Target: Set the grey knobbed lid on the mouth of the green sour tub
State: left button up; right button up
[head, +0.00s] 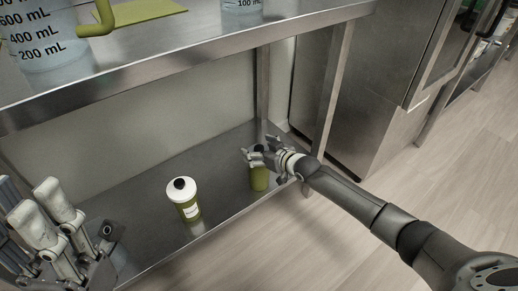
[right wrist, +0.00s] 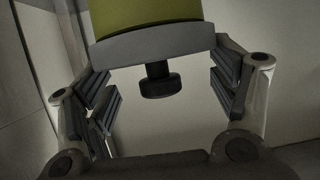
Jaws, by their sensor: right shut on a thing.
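The green sour tub (head: 259,179) stands upright on the lower metal shelf in the head view. My right gripper (head: 256,154) is at its top, shut on the grey lid, whose dark knob shows between the fingers. In the right wrist view the grey lid (right wrist: 150,44) with its black knob (right wrist: 159,80) lies between the finger pads. The green wall of the tub (right wrist: 150,14) shows right beyond the lid, with no gap visible. I cannot tell whether the lid sits fully level. My left gripper (head: 70,222) is at the lower left, away from the tub.
The upper shelf (head: 190,62) overhangs, carrying a large measuring beaker (head: 45,60), a green mat (head: 145,12) and another beaker (head: 242,8). A shelf leg (head: 333,85) stands at the right.

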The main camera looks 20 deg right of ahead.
jog(key=shift+f, duration=0.3)
jog(key=o, duration=1.4)
jog(key=shift+s, duration=0.1)
jog(key=shift+s+d+r, duration=0.1)
jog(key=shift+s+d, duration=0.05)
jog(key=shift+s, duration=0.1)
jog(key=v, duration=1.1)
jog(key=shift+s+r, duration=0.1)
